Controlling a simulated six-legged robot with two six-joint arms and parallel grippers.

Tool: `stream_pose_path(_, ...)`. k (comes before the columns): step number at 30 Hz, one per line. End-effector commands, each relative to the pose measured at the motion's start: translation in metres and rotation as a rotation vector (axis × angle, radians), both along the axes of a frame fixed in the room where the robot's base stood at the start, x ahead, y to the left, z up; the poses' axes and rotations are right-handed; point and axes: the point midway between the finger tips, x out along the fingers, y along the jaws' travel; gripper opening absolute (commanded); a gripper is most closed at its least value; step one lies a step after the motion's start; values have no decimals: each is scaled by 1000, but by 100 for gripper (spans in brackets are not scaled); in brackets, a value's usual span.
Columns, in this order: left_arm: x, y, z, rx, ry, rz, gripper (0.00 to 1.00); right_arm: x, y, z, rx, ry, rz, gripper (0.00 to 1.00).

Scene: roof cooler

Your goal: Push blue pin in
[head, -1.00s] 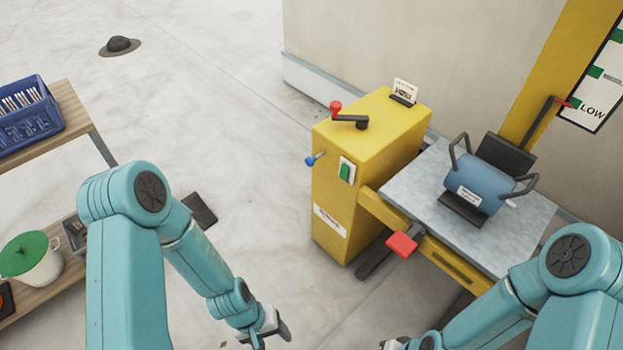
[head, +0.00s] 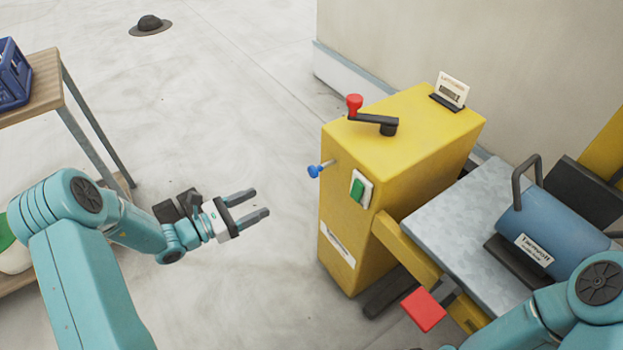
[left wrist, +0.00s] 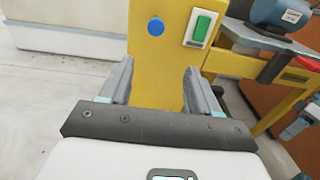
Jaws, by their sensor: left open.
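The blue pin (head: 314,171) sticks out of the left side of the yellow cabinet (head: 345,235), with a length of bare metal shaft showing between its blue head and the cabinet. In the left wrist view the blue head (left wrist: 156,27) faces me, above and between the fingers. My left gripper (head: 254,205) is open and empty. It is left of the pin and apart from it, pointing toward the cabinet. In the left wrist view its fingers (left wrist: 155,88) are spread.
A green switch (head: 360,189) is right of the pin. A crank with a red knob (head: 354,104) sits on top. A red pedal-like block (head: 424,310) juts out low in front. A blue cylinder (head: 562,232) lies on the metal table (head: 458,222).

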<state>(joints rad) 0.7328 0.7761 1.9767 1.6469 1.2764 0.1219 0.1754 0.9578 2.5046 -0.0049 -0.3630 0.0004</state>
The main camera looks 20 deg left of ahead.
Motion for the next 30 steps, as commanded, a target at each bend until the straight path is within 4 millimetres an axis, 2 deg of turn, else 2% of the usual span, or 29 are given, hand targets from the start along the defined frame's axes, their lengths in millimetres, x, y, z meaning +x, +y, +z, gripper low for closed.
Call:
stream_pose_path(2, 2, 7, 2, -13, -17, 25, 62, 0, 0, -3, 0, 0, 0, 43)
stream_pose_path(5, 8, 4, 4, -18, -21, 32, 62, 0, 0, -3, 0, 0, -1, 43)
stream_pose_path(8, 21, -7, 4, -17, -21, 29, 62, 0, 0, -5, 0, 0, 0, 43)
stream_pose_path(21, 101, -67, 3, -17, -20, 27, 62, 0, 0, -16, 0, 0, 0, 43)
stream_pose_path(25, 117, -78, 3, -17, -18, 28, 62, 0, 0, -17, 0, 0, -1, 43)
stream_pose_path(30, 126, -85, 4, -16, -18, 28, 62, 0, 0, -18, 0, 0, 0, 43)
